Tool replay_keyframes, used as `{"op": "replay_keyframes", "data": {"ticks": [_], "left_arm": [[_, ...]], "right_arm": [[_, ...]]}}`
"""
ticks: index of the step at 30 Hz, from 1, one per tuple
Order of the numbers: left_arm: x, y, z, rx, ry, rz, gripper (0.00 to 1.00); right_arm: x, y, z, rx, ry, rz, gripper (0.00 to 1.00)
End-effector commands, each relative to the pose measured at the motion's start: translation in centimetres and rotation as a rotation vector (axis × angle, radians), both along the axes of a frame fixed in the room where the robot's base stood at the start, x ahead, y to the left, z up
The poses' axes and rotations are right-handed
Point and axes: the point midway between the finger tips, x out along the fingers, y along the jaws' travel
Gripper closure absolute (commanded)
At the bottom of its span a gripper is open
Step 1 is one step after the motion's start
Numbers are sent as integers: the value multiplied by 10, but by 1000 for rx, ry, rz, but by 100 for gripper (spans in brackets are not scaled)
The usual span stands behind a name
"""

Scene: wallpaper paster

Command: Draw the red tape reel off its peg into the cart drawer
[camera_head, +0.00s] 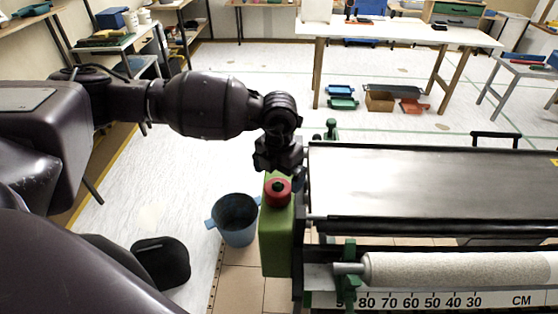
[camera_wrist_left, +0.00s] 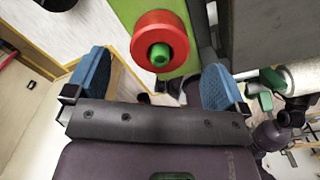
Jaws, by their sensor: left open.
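The red tape reel (camera_head: 277,191) sits on top of the upright green panel (camera_head: 277,240) at the left end of the pasting machine. In the left wrist view the reel (camera_wrist_left: 137,38) is round, with its green peg (camera_wrist_left: 160,56) showing in its middle. My left gripper (camera_head: 281,168) is just above and behind the reel in the head view. In the left wrist view its two blue fingers (camera_wrist_left: 156,80) are spread wide and empty, with the reel beyond the gap and not between them. I cannot make out the cart drawer.
The machine's grey bed (camera_head: 430,180) and a pale roll (camera_head: 455,268) over a centimetre scale fill the right side. A blue bucket (camera_head: 236,220) stands on the floor left of the green panel. A white worktable (camera_head: 400,33) stands farther back, with open floor before it.

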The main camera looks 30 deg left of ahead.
Motion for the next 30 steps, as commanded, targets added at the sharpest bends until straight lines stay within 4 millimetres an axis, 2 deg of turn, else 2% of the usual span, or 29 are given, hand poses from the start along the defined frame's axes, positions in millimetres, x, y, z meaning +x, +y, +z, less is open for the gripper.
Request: {"op": "replay_keyframes", "data": {"ticks": [3, 10, 15, 24, 30], "left_arm": [[-1, 0, -20, -1, 4, 1, 0], [0, 0, -46, -2, 1, 1, 0], [0, -1, -54, -2, 1, 0, 0], [0, -1, -55, -2, 0, 0, 0], [0, -1, -55, -3, 0, 0, 31]], "right_arm": [[-4, -1, -4, 0, 11, -2, 59], [-9, -1, -9, 1, 22, -5, 59], [-8, -1, -9, 2, 20, -6, 59], [0, 1, -3, 2, 1, -2, 59], [3, 1, 0, 2, -5, 0, 59]]}}
